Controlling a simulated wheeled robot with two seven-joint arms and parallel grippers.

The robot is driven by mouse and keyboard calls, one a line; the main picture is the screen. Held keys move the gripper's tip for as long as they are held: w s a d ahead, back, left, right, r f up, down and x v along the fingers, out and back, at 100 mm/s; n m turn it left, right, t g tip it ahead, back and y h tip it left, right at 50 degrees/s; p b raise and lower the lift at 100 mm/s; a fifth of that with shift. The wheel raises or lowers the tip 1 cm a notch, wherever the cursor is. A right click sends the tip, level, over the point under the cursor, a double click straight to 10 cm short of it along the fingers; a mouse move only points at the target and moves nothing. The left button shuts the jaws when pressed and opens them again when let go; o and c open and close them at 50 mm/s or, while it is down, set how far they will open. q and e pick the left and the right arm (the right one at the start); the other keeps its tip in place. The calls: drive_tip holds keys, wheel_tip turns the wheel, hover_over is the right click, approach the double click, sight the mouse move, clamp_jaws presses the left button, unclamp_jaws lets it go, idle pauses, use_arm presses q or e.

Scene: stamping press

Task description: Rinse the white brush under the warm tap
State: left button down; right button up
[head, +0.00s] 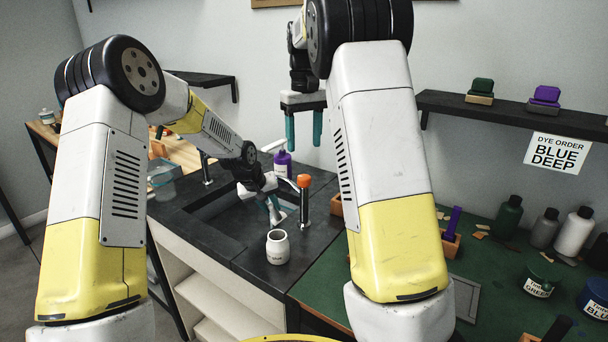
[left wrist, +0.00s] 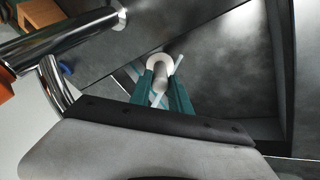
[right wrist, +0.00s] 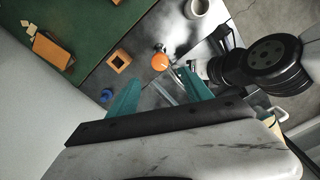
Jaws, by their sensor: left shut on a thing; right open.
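My left gripper (head: 272,212) is low over the sink (head: 217,222), beside the chrome tap with the orange top (head: 304,181). In the left wrist view its teal fingers (left wrist: 161,98) are shut on the white brush (left wrist: 159,64), whose rounded pale end shows between and beyond them. The tap's chrome pipes (left wrist: 65,36) are close by on the left. Thin pale, clear streaks cross near the brush; I cannot tell if they are water. My right gripper (head: 303,128) is open and empty, high above the back of the counter. The orange top (right wrist: 160,61) also shows below it.
The green table (head: 470,270) at right holds bottles and dye tubs. A shelf (head: 480,108) with stamps and a sign reading "DYE ORDER BLUE DEEP" (head: 558,153) are on the wall.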

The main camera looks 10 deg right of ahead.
sight(304, 177)
wheel_tip(304, 177, down, 10)
drive_tip(key=shift+f, duration=0.15)
idle(0.3)
